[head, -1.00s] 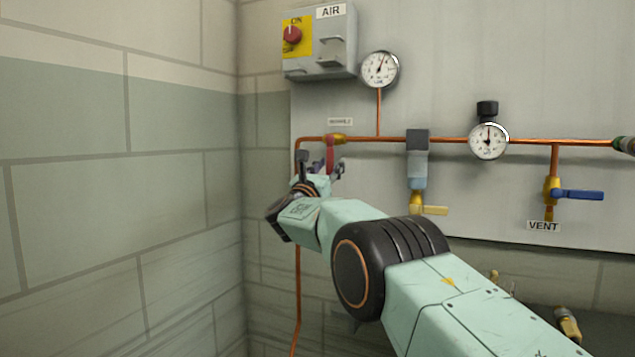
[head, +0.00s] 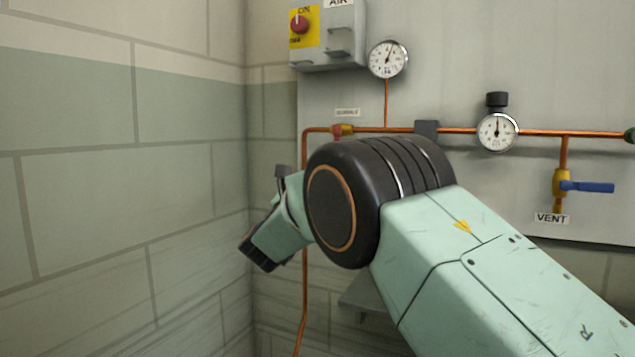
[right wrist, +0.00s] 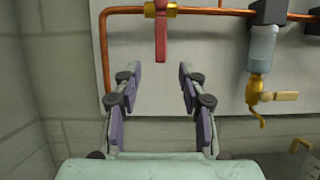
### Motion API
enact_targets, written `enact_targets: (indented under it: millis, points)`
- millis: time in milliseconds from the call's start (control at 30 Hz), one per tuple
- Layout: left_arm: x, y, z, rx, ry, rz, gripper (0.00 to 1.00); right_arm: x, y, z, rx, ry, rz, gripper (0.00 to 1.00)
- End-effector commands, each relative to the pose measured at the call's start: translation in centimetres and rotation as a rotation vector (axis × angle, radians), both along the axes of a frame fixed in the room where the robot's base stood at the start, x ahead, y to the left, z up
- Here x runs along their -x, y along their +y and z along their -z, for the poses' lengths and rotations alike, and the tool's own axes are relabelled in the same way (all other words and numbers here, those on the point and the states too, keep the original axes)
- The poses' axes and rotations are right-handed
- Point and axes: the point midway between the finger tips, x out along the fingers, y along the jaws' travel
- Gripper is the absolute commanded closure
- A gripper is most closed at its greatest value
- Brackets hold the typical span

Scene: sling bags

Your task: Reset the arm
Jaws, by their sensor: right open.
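My right arm (head: 455,265) comes in from the lower right in the head view, its big black joint in front of the pipe panel. The right gripper (right wrist: 159,80) is open and empty in the right wrist view, its two purple-padded fingers apart. In the head view its fingers are mostly hidden behind my arm. A red valve handle (right wrist: 161,38) hangs from the copper pipe beyond the fingertips, and nothing lies between the fingers. My left gripper is in neither view.
A block wall (head: 120,180) stands at the left. The panel bears an AIR box with a red knob (head: 299,23), two gauges (head: 388,60) (head: 497,131) and a blue-handled vent valve (head: 585,187). A filter bowl with a yellow tap (right wrist: 259,90) shows in the wrist view.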

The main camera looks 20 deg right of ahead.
Motion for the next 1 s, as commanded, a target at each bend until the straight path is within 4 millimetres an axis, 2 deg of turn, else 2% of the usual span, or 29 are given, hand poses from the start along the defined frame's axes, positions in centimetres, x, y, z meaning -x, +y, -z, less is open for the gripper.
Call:
enact_targets:
  millis: [667, 833, 933, 1000]
  points:
    - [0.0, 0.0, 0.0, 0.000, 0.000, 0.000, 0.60, 0.3, 0.3, 0.2, 0.019, 0.024, 0.014, 0.58]
    - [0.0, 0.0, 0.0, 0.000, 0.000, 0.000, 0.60, -0.5, 0.9, 0.7, 0.182, 0.228, 0.068, 0.58]
    - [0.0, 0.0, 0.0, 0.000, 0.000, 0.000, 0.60, -1.1, 1.8, 2.7, 0.364, 0.439, 0.089, 0.58]
    - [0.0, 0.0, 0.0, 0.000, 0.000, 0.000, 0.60, -1.4, 2.3, 4.7, 0.506, 0.594, 0.098, 0.58]
